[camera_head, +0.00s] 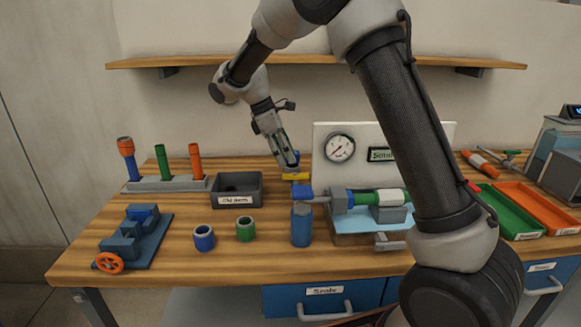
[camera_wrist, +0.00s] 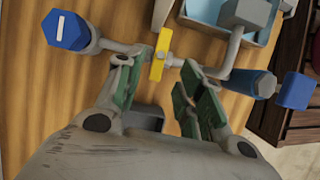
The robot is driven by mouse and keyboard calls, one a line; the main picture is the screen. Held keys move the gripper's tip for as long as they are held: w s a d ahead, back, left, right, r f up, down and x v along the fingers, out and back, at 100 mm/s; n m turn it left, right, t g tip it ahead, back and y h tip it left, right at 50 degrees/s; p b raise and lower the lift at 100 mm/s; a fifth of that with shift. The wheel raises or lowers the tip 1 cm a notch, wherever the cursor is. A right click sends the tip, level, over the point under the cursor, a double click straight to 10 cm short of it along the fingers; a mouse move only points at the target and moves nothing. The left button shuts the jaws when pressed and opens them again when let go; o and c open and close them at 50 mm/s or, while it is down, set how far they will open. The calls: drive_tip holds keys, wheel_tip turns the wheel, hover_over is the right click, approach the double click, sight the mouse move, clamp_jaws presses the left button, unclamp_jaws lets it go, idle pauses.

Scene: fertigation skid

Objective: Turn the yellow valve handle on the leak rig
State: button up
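The yellow valve handle (camera_head: 296,176) is a short flat bar, partly hidden behind the end of my gripper in the head view. In the wrist view the yellow handle (camera_wrist: 159,56) sits on a grey pipe of the leak rig, between and just ahead of my two fingertips. My gripper (camera_head: 291,164) points down at it from above. In the wrist view my gripper (camera_wrist: 165,72) is open, with one green-padded finger on each side of the handle. Gaps seem to show on both sides; contact cannot be told for certain.
A blue hexagonal cap (camera_wrist: 65,30) is close to the left finger, and a blue cylinder (camera_wrist: 253,83) is to the right. A grey bin (camera_head: 236,192), a gauge board (camera_head: 340,148) and a blue tray with pipe fittings (camera_head: 357,226) surround the spot.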

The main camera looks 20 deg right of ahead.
drive_tip(key=v, duration=0.6)
